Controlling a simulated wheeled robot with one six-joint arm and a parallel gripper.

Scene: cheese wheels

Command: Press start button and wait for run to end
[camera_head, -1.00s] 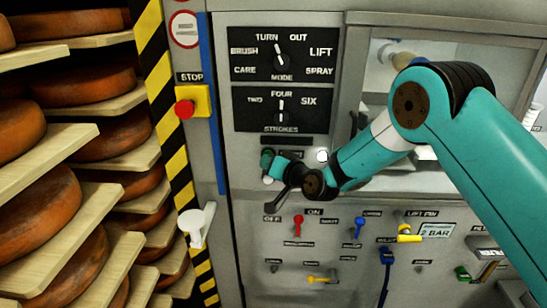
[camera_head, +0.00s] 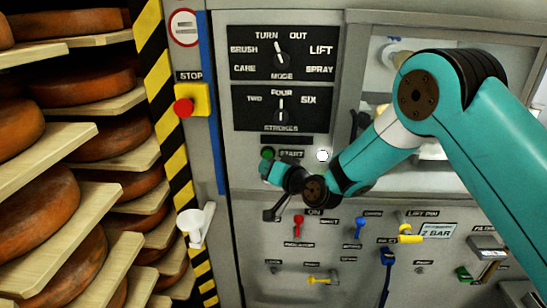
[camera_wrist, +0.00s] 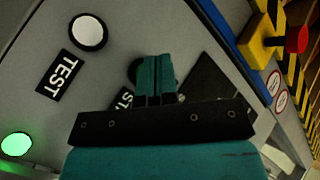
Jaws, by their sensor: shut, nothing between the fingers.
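The dark green start button (camera_head: 267,153) sits left of its START label (camera_head: 291,153) on the grey machine panel. My gripper (camera_head: 266,170) is just below it in the head view, its fingers shut and empty. In the wrist view the fingers (camera_wrist: 155,72) point at the panel and partly cover a dark round button (camera_wrist: 134,70) and the START label (camera_wrist: 124,99). I cannot tell whether the fingertips touch the panel. A round lamp (camera_wrist: 15,144) glows green in the wrist view. A bright white round spot (camera_head: 322,155) shows right of START in the head view.
A white TEST button (camera_wrist: 88,32) is close beside my fingers in the wrist view. A red stop button (camera_head: 184,108) on a yellow box is at upper left. Mode (camera_head: 281,59) and strokes (camera_head: 281,117) knobs are above. Cheese shelves (camera_head: 75,150) stand left.

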